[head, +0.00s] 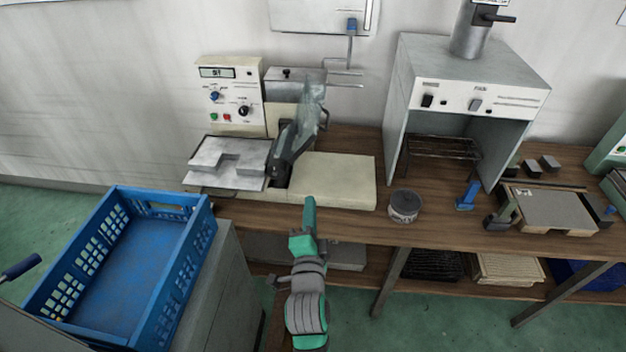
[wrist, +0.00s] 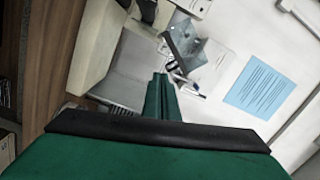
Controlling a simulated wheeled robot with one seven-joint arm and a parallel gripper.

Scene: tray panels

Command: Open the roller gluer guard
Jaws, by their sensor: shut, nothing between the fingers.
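The roller gluer is the cream machine with a control panel (head: 232,98) on the left of the bench. A dark roller-like part (head: 288,150) runs across its middle. A translucent grey panel, which looks like the guard (head: 311,106), stands tilted above that part. It seems to show in the wrist view (wrist: 198,52) too, small and beyond my fingers. Whether it is latched I cannot tell. My gripper (head: 309,201) is shut and empty, in front of the gluer's cream base and apart from the guard. Its green fingers show in the wrist view (wrist: 161,92).
A blue crate (head: 195,252) stands at the left front. A grey hooded box (head: 520,78) stands right of the gluer. A round tin (head: 404,204), a blue-handled tool (head: 467,195) and a framed panel (head: 553,208) lie along the bench. Wood between base and hood is bare.

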